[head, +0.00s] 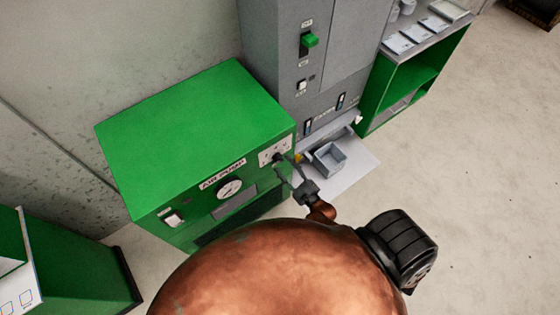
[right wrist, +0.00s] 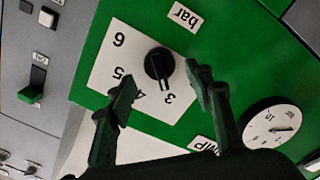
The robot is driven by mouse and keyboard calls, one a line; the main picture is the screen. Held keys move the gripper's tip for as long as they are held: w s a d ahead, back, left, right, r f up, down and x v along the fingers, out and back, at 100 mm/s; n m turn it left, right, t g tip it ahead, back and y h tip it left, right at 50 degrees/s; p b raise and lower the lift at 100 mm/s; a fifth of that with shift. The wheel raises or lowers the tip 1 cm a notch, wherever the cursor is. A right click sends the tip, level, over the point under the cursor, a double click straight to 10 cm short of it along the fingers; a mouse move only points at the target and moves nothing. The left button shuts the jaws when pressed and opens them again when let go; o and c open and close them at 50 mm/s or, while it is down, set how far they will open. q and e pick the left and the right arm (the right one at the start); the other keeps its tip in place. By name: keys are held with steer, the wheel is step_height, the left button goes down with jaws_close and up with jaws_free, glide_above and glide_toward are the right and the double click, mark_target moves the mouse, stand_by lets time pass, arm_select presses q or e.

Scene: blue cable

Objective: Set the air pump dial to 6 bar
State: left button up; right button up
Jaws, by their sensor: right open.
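The green air pump box (head: 190,130) stands left of centre in the head view. Its dial, a black knob (right wrist: 158,65) on a white plate (right wrist: 108,58), bears the numbers 3 to 6. The knob's white mark points towards 3. My right gripper (head: 285,171) is at the dial in the head view and partly covers it. In the right wrist view, my right gripper (right wrist: 161,84) is open, one finger on each side just below the knob, with no clear contact. My left gripper is not in view.
A round pressure gauge (head: 230,188) and a rocker switch (head: 173,219) are on the pump front. A grey cabinet (head: 300,70) with a green switch (head: 310,40) stands beside it. A grey open box (head: 329,158) lies right of the dial.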

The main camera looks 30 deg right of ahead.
mark_target(280, 160)
steer(key=w, duration=0.3)
steer(key=shift+w+a, duration=0.15)
steer(key=c, duration=0.3)
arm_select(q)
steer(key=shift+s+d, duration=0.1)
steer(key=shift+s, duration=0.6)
arm_select(e)
steer(key=c, duration=0.8)
